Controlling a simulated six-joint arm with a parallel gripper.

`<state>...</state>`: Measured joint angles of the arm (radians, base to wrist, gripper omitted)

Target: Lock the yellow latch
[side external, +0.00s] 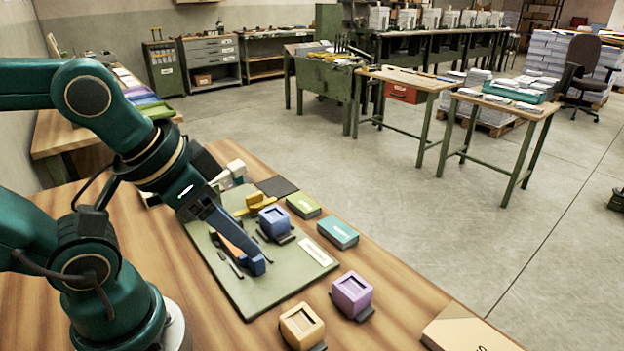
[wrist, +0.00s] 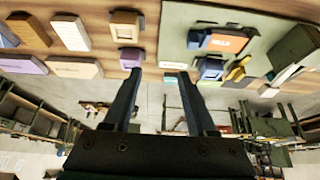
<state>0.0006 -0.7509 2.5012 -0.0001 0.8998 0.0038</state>
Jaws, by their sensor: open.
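The yellow latch (side external: 257,203) lies at the far side of the grey-green board (side external: 262,290), behind the blue cube (side external: 274,219). It also shows in the wrist view (wrist: 237,71), small and right of my fingers. Whether it is locked cannot be told. My gripper (side external: 254,262) is over the near-middle part of the board, apart from the latch. In the wrist view my gripper (wrist: 160,76) has its two fingers well apart with nothing between them. An orange labelled block (wrist: 230,42) is on the board, partly hidden by my gripper in the side view.
A purple cube (side external: 352,292) and a tan cube (side external: 302,324) stand right of the board. A green box (side external: 303,205) and a teal box (side external: 337,233) lie along the table's far edge. A cardboard box (side external: 465,333) is at the right end. Bare wood lies left of the board.

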